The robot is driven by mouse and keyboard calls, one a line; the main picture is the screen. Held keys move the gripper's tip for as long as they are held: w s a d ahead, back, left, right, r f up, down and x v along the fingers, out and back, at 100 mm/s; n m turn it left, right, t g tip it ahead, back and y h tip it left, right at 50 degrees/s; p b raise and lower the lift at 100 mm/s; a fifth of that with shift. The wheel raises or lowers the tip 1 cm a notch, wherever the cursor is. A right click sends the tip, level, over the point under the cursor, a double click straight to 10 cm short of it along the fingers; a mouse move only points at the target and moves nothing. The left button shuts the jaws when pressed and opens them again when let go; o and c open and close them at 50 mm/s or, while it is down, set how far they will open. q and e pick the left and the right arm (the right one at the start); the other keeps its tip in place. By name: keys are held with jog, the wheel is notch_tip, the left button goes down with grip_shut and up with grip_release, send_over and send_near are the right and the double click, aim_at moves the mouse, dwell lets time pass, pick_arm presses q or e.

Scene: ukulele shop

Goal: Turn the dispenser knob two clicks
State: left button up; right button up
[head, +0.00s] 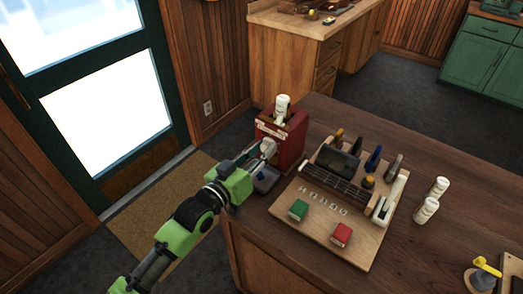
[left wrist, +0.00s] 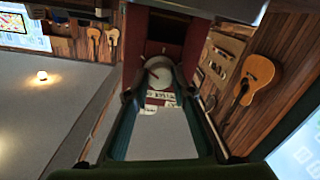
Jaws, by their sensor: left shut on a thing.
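The red dispenser (head: 292,143) stands at the near left edge of the wooden counter, with a white bottle (head: 282,107) upright in its top. My left gripper (head: 266,149) is at the dispenser's front face, reaching in from the left. In the left wrist view, the round pale knob (left wrist: 158,74) with a red mark sits between the two fingertips, and the gripper is shut on it. A pale label with dark print lies just below the knob in that view. My right gripper is not in view.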

pick_arm(q)
jog(key=o, duration=0.8)
jog(key=shift+r, duration=0.35)
jog(key=o, duration=0.3)
jog(key=shift+w+f, duration=0.1)
jog(key=shift+w+d+f, duration=0.1)
jog(key=shift+d+f, duration=0.05)
jog(key=shift+f, duration=0.05)
jog(key=v, duration=1.2)
